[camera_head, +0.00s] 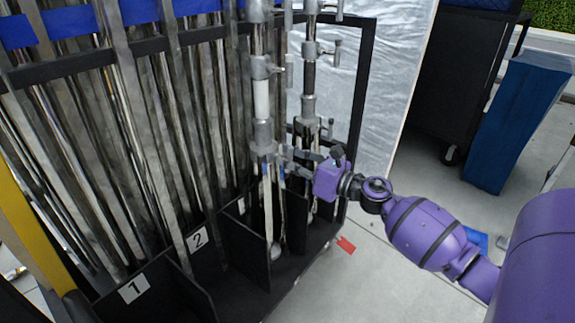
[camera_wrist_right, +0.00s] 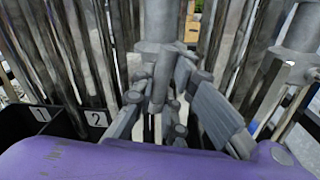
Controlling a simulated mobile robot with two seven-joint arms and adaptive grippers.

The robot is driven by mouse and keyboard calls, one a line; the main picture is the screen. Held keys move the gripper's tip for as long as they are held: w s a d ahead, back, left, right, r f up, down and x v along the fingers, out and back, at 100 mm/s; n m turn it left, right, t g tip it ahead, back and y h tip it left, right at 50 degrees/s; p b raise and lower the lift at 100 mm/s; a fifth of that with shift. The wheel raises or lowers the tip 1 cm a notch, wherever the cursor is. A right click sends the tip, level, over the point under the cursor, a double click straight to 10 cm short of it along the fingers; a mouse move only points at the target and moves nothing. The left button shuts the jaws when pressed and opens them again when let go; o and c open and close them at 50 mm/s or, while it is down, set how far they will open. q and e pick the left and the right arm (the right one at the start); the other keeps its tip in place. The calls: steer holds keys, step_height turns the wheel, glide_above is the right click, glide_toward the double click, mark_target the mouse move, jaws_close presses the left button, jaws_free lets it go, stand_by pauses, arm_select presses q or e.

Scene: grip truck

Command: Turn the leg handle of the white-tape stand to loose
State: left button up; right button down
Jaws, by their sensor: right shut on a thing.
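The white-tape stand is a grey metal stand with a white band (camera_head: 261,98) on its upright post, standing in the black cart at centre. Its leg collar (camera_head: 263,138) is below the band. My right gripper (camera_head: 287,160) reaches in from the right at this collar's height. In the right wrist view, the fingers of my right gripper (camera_wrist_right: 165,105) are on both sides of the leg handle (camera_wrist_right: 163,78), which sticks out from the collar (camera_wrist_right: 155,58). The gripper is shut on the handle. The fingers partly hide it, and its turn angle is hard to tell. My left gripper is not in view.
A second stand (camera_head: 308,78) with side handles is close to the right of it. Upright metal poles fill the cart's left side, above compartments labelled 1 (camera_head: 133,289) and 2 (camera_head: 197,239). A red tag (camera_head: 346,244) shows beside the cart. Floor to the right is mostly clear.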

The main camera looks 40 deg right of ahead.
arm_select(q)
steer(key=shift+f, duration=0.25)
arm_select(e)
steer(key=shift+n, duration=0.4)
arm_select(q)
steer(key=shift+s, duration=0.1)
arm_select(e)
steer(key=c, duration=1.7)
jaws_free()
steer(key=shift+c, duration=0.2)
steer(key=shift+s, duration=0.1)
steer(key=v, duration=1.2)
